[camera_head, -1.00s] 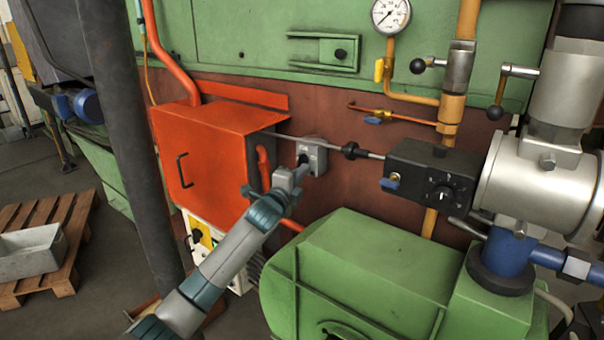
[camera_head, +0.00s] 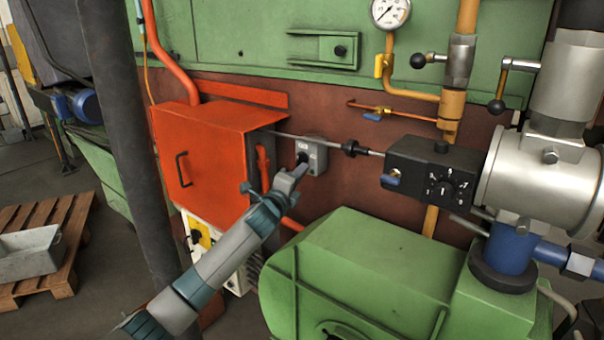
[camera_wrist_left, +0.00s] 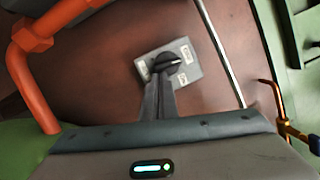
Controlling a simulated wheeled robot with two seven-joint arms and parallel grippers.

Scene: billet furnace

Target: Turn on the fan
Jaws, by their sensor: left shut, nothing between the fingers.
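A small grey switch box (camera_head: 315,157) with a dark rotary knob sits on the brown-red wall, right of the orange cabinet. In the left wrist view the switch box (camera_wrist_left: 183,60) shows its black knob (camera_wrist_left: 166,66) with pale labels around it. My left gripper (camera_head: 303,168) reaches up from the lower left, its fingertips at the box's lower left face. In the left wrist view its shut fingers (camera_wrist_left: 158,82) hold nothing and end at the knob's lower edge. Whether they touch the knob I cannot tell. No fan can be made out. My right gripper is not in view.
The orange cabinet (camera_head: 205,150) stands left of the switch, with an orange pipe beside it. A thin metal rod (camera_head: 310,142) runs above the switch to a black control box (camera_head: 430,172). A green machine housing (camera_head: 360,270) fills the space below right.

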